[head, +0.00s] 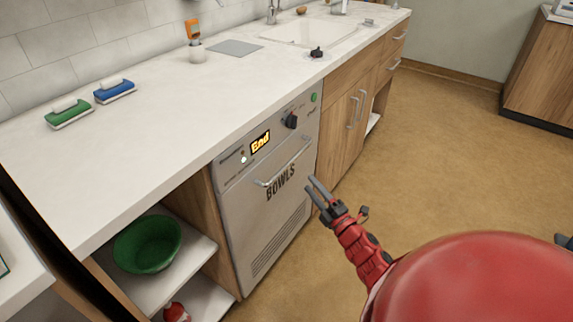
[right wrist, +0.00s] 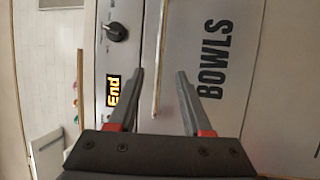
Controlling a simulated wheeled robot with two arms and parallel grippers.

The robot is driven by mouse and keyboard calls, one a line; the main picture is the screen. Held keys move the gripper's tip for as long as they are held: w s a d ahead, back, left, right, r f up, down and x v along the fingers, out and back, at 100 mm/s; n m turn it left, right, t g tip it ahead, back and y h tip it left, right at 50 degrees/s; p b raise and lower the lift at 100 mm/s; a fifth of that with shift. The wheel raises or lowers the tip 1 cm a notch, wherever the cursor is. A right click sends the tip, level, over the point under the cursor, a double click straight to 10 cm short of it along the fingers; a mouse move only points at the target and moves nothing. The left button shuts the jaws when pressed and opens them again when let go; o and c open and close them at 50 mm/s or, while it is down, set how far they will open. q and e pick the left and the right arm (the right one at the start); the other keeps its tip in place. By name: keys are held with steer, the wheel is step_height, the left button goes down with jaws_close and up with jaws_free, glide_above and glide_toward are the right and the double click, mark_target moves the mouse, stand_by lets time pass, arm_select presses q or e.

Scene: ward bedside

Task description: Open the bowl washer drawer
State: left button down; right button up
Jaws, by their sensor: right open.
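The bowl washer (head: 262,215) is a pale grey built-in front marked BOWLS, with a lit "End" display (head: 260,141) and a dark knob (head: 291,120). Its drawer looks shut. The drawer's bar handle (head: 283,165) runs across the front above the lettering. My right gripper (head: 314,187) is open and empty, close to the handle's right end in the head view. In the right wrist view the handle (right wrist: 159,60) appears between the two open fingers (right wrist: 160,75); I cannot tell whether they touch it. My left gripper is not in view.
The white counter (head: 150,150) above holds a green brush (head: 69,113), a blue brush (head: 115,91) and a sink (head: 310,32). A green bowl (head: 147,243) sits on the open shelf left of the washer. The floor (head: 440,140) before the cabinets is clear.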

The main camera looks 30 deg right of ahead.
mark_target(292, 159)
steer(key=w, duration=0.4)
steer(key=w+r, duration=0.1)
steer(key=w, duration=0.2)
steer(key=w+r, duration=0.1)
steer(key=w, duration=0.3)
steer(key=shift+w+b, duration=0.35)
steer(key=shift+b, duration=0.05)
jaws_close()
stand_by(0.7)
